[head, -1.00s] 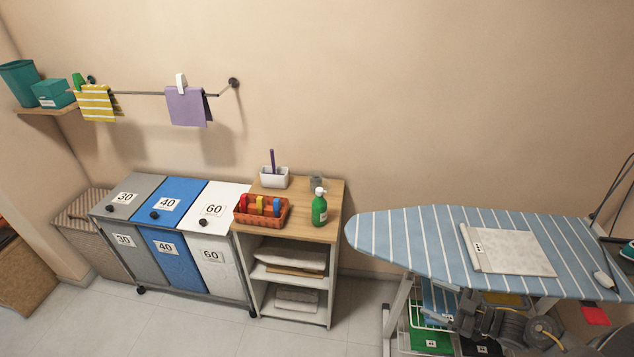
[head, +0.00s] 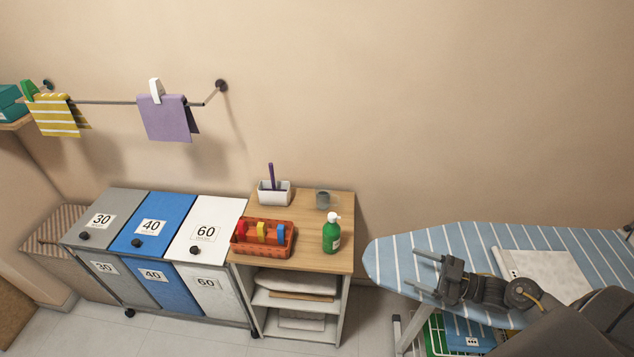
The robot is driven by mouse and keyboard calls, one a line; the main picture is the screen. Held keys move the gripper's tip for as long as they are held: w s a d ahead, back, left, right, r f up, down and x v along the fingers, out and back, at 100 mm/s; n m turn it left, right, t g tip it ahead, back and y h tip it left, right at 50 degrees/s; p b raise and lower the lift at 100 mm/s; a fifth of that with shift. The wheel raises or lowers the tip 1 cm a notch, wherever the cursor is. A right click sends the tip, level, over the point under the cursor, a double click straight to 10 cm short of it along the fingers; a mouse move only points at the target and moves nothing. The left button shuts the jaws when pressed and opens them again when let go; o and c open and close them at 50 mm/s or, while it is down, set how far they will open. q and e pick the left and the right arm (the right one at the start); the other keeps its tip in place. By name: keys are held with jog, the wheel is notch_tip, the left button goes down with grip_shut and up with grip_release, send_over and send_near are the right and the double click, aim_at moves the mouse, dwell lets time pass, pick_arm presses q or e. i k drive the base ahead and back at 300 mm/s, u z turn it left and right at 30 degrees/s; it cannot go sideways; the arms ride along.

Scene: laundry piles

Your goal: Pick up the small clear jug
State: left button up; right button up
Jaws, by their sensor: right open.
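The small clear jug (head: 323,200) looks grey and see-through. It stands at the back of the wooden cabinet top (head: 310,259), behind and a little left of a green pump bottle (head: 331,234). My right gripper (head: 420,272) is open and empty over the left part of the ironing board. It points left and is well to the right of the jug and nearer to me. My left gripper is out of view.
On the cabinet top are a white pen holder (head: 274,193) and an orange basket (head: 262,238) with coloured pegs. The striped ironing board (head: 384,255) stands to the right, with a folded white cloth (head: 545,270) on it. Lidded bins (head: 205,230) stand left of the cabinet.

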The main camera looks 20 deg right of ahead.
aim_at(323, 192)
jog(key=u, duration=0.05)
jog(key=i, duration=1.2)
jog(key=z, duration=0.05)
